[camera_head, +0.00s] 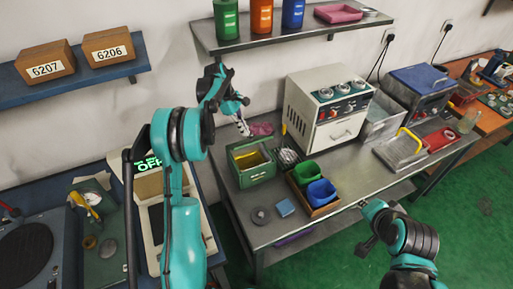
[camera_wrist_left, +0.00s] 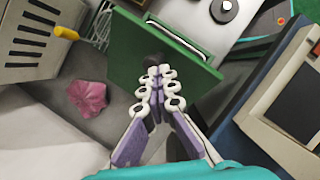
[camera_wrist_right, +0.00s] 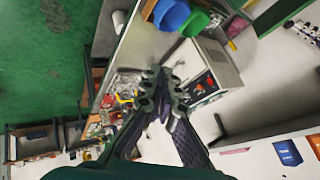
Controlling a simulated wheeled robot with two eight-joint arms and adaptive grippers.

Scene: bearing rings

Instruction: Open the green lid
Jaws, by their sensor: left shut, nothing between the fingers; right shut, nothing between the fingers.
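The green box (camera_head: 254,172) stands on the steel table, and yellow shows inside its top. A flat green panel (camera_wrist_left: 125,42) with a pale strip along one edge fills the upper middle of the left wrist view. I cannot tell whether it is the lid or a box wall. My left gripper (camera_head: 243,129) is shut and empty, pointing down just behind the box. Its fingertips (camera_wrist_left: 156,74) lie in front of the panel; contact is unclear. My right gripper (camera_wrist_right: 163,84) is shut and empty, off the table's front edge and away from the box.
A pink cloth (camera_head: 262,129) lies behind the box. A tray with a green bin (camera_head: 306,173) and a blue bin (camera_head: 321,192) stands to its right, with a white oven (camera_head: 330,108) behind. A grey ring (camera_head: 260,215) and a blue block (camera_head: 285,207) lie in front.

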